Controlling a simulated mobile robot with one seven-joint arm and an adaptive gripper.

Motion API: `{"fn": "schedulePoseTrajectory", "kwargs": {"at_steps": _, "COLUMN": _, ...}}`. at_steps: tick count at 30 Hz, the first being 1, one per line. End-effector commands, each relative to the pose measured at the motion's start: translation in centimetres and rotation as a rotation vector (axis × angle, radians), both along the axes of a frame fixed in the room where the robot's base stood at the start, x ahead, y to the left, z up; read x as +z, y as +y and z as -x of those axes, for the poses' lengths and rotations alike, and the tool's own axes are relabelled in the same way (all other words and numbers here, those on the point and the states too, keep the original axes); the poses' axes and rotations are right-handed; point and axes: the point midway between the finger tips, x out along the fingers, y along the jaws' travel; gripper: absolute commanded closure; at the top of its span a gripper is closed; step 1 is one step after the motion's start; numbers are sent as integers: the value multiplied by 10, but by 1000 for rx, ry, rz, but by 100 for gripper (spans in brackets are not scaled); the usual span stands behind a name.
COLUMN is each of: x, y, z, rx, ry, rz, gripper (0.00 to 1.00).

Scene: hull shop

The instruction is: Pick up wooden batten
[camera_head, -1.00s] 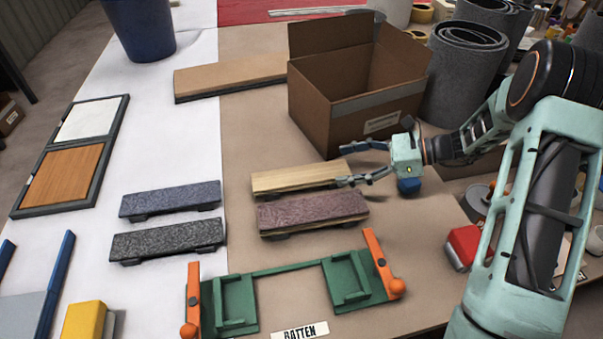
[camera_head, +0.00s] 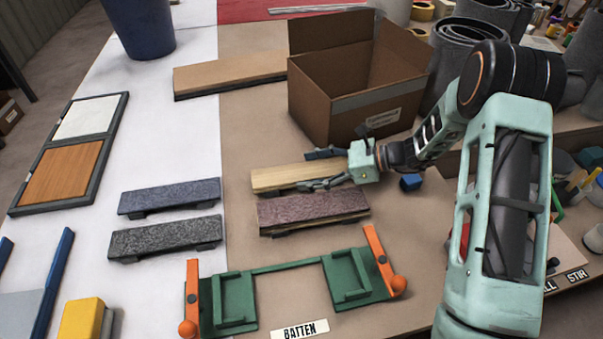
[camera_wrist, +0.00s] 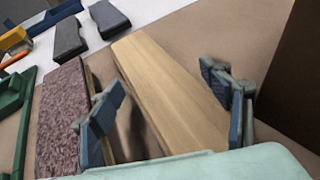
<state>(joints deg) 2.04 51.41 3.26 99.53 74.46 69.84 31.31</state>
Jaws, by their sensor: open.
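The wooden batten (camera_head: 282,177) is a pale, plain wood bar lying on the brown table covering, between the cardboard box and a reddish speckled bar. In the wrist view the batten (camera_wrist: 165,88) runs lengthwise between the fingers. My gripper (camera_head: 318,170) is open at the batten's right end, with one finger on the far side and one on the near side. In the wrist view my gripper (camera_wrist: 165,105) has the near finger in the gap between the batten and the reddish bar. I cannot tell whether either finger touches the wood.
The reddish speckled bar (camera_head: 313,208) lies close in front of the batten. An open cardboard box (camera_head: 350,112) stands just behind. A green fixture with orange clamps (camera_head: 290,265) sits nearer, beside a BATTEN label (camera_head: 300,330). Two dark bars (camera_head: 165,237) lie to the left.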

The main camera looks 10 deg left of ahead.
Motion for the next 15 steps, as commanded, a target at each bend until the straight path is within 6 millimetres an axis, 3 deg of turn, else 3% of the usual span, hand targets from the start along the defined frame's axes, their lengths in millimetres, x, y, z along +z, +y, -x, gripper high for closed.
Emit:
{"fn": "schedulePoseTrajectory", "kwargs": {"at_steps": 2, "x": 0, "y": 0, "z": 0, "rx": 0, "ry": 0, "rz": 0, "gripper": 32}}
{"fn": "schedulePoseTrajectory", "kwargs": {"at_steps": 12, "x": 0, "y": 0, "z": 0, "rx": 1, "ry": 0, "rz": 0, "gripper": 69}}
{"fn": "schedulePoseTrajectory", "kwargs": {"at_steps": 15, "x": 0, "y": 0, "z": 0, "rx": 1, "ry": 0, "rz": 0, "gripper": 72}}
